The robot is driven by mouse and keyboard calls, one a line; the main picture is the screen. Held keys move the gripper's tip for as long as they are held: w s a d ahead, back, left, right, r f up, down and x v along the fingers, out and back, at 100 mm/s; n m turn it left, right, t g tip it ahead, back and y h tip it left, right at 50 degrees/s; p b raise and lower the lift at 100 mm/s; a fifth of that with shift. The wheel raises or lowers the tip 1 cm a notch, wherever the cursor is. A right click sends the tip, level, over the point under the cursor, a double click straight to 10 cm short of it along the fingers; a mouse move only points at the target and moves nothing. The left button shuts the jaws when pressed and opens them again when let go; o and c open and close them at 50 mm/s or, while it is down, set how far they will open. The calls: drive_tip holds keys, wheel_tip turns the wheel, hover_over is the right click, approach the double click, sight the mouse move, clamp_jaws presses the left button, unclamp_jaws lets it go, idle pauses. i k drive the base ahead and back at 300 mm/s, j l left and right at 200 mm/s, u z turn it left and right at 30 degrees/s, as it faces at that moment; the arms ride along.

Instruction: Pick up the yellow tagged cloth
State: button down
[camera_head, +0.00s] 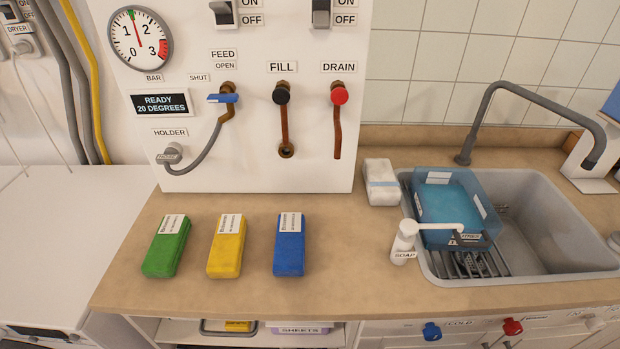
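The yellow tagged cloth (226,254) lies on the beige counter (330,270), a folded block with a white printed tag on its far end. It lies between a green tagged cloth (164,254) on its left and a blue tagged cloth (289,252) on its right, with bare counter between them. Nothing covers it. My gripper does not show in the head view.
A white panel with a gauge (140,40) and valves stands behind the cloths. A soap pump (404,243), a white folded bundle (381,182) and a sink (545,220) holding a blue bin (447,207) are to the right. The counter in front is clear.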

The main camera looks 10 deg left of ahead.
sight(226, 254)
drive_tip(key=k+u, duration=0.1)
drive_tip(key=u, duration=0.75)
drive_tip(key=k+j+u, duration=0.1)
drive_tip(key=u, duration=0.3)
drive_tip(key=z, duration=1.35)
drive_tip(key=u, duration=1.4)
drive_tip(key=i+j+z, duration=0.25)
drive_tip(key=i+j, duration=0.2)
